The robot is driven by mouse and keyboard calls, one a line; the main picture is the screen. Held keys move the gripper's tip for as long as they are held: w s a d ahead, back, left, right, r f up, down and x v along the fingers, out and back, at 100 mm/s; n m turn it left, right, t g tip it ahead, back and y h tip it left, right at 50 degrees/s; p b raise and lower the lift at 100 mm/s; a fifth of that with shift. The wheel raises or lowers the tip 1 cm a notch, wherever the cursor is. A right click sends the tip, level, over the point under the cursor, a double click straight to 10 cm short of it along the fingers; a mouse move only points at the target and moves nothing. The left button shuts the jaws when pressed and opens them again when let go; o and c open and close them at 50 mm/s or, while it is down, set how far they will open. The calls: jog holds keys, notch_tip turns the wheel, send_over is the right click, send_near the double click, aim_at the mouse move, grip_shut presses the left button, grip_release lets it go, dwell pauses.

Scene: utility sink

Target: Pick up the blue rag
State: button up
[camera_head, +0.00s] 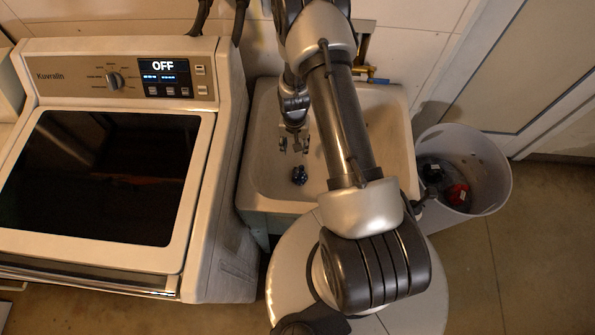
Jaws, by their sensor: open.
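The blue rag (299,175) is a small dark blue crumpled bundle on the floor of the white utility sink (262,165), left of my arm. My gripper (294,147) hangs down into the sink, just above the rag in the picture. Its fingers look spread and empty, with a gap between the fingertips and the rag. The exact height above the rag cannot be told. My arm links cover the middle and right of the sink.
A washing machine (205,160) with an OFF display stands close against the left of the sink. A white basket (490,165) with dark and red cloth stands to the right. A faucet (375,79) is at the back wall, partly hidden.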

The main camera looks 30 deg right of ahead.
jog(key=b, duration=0.3)
send_over(296, 171)
notch_tip(296, 171, down, 13)
jog(key=shift+w+a+r, duration=0.1)
jog(key=shift+r, duration=0.05)
jog(key=shift+f+b, duration=0.9)
jog(key=shift+f, duration=1.75)
jog(key=shift+c, duration=0.4)
grip_shut()
